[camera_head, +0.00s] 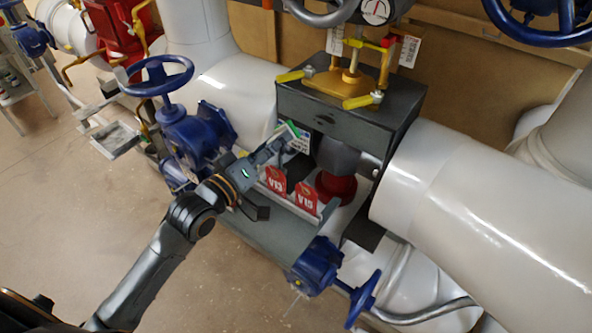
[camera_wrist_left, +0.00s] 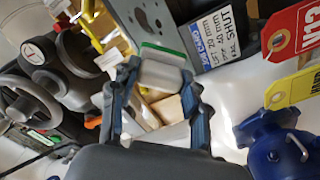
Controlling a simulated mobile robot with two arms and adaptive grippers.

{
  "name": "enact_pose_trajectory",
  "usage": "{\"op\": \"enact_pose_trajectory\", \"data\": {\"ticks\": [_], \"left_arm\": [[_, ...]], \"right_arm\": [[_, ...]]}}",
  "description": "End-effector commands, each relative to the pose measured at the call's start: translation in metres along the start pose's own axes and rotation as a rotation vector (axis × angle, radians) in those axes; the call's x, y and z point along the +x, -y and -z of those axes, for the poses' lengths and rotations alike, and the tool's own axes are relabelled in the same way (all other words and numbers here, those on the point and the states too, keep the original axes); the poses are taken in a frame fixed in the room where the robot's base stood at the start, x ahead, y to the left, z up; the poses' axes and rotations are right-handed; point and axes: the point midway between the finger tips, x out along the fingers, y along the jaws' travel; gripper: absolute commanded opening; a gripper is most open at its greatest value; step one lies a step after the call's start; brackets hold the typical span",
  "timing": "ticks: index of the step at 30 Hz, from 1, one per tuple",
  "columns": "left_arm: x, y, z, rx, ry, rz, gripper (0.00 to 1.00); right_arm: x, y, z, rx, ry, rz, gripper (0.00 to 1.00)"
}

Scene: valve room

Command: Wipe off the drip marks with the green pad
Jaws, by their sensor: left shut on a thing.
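My left gripper (camera_head: 280,140) reaches in from the left, in front of the dark grey box (camera_head: 335,124). It is shut on a small block with a green face, the green pad (camera_head: 293,130). In the left wrist view the pad (camera_wrist_left: 162,72) sits between the two fingers of the left gripper (camera_wrist_left: 160,88), its green side away from the palm. The pad appears close to the box and its printed label (camera_wrist_left: 216,45); I cannot tell whether it touches. I cannot make out any drip marks. My right gripper is not in view.
Red tags (camera_head: 306,198) stand on a grey ledge (camera_head: 275,232) below the gripper. A blue handwheel valve (camera_head: 160,76) is on the left and another (camera_head: 318,265) below. Yellow-handled fittings (camera_head: 345,82) top the box. Thick white pipes (camera_head: 470,195) fill the right. Floor at lower left is clear.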

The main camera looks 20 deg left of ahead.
Motion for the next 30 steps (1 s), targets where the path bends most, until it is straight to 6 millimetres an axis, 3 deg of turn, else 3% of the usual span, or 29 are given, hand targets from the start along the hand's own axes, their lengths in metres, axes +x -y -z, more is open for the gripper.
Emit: {"op": "enact_pose_trajectory", "data": {"ticks": [18,30], "left_arm": [[0.053,0.001,0.002,-0.001,-0.006,-0.002,0.21],[0.059,-0.001,0.002,0.0,-0.004,-0.002,0.21]], "right_arm": [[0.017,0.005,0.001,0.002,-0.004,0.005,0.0],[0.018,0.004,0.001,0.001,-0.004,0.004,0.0]]}}
